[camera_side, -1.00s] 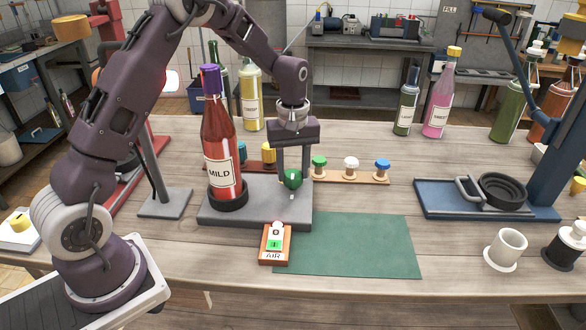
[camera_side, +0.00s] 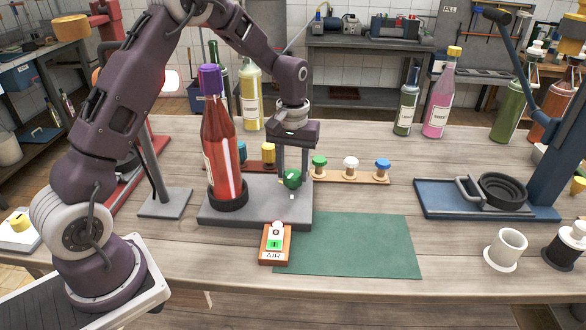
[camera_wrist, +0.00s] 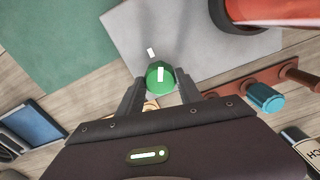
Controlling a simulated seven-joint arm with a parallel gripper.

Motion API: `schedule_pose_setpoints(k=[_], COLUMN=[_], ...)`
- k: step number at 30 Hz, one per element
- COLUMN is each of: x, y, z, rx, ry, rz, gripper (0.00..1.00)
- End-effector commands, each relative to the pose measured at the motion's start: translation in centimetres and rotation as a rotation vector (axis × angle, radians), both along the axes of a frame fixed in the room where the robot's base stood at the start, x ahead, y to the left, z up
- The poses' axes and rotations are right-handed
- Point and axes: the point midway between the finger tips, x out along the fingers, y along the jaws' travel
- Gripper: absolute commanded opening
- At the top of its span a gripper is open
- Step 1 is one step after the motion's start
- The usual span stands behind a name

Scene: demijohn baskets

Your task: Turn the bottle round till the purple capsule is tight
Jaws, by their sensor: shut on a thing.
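The red bottle (camera_side: 219,140) stands upright in a black ring holder (camera_side: 228,201) on a grey base plate (camera_side: 255,212). Its purple capsule (camera_side: 210,78) sits on the neck; I cannot tell how tightly. The bottle's label shows only as a sliver at its left edge. My gripper (camera_side: 292,178) points down at the right of the bottle and is shut on a green knob (camera_wrist: 160,77) at the base plate. In the wrist view, the knob lies between the fingers; a white mark on it and another on the plate look roughly in line.
A small AIR box (camera_side: 275,243) stands at the plate's front edge beside a clear green mat (camera_side: 350,245). A rack of coloured stoppers (camera_side: 350,176) lies to the right. A grey stand (camera_side: 164,202) is left of the bottle. Other bottles (camera_side: 438,95) stand behind.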

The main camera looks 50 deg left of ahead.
Motion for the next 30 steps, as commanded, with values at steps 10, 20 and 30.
schedule_pose_setpoints(k=[10, 20, 30], x=[0.06, 0.08, 0.09], y=[0.03, 0.06, 0.05], z=[0.06, 0.08, 0.1], rx=[0.0, 0.001, 0.001], ry=[-0.002, -0.003, -0.004], rz=[-0.304, -0.503, -0.586], gripper=[0.02, 0.02, 0.02])
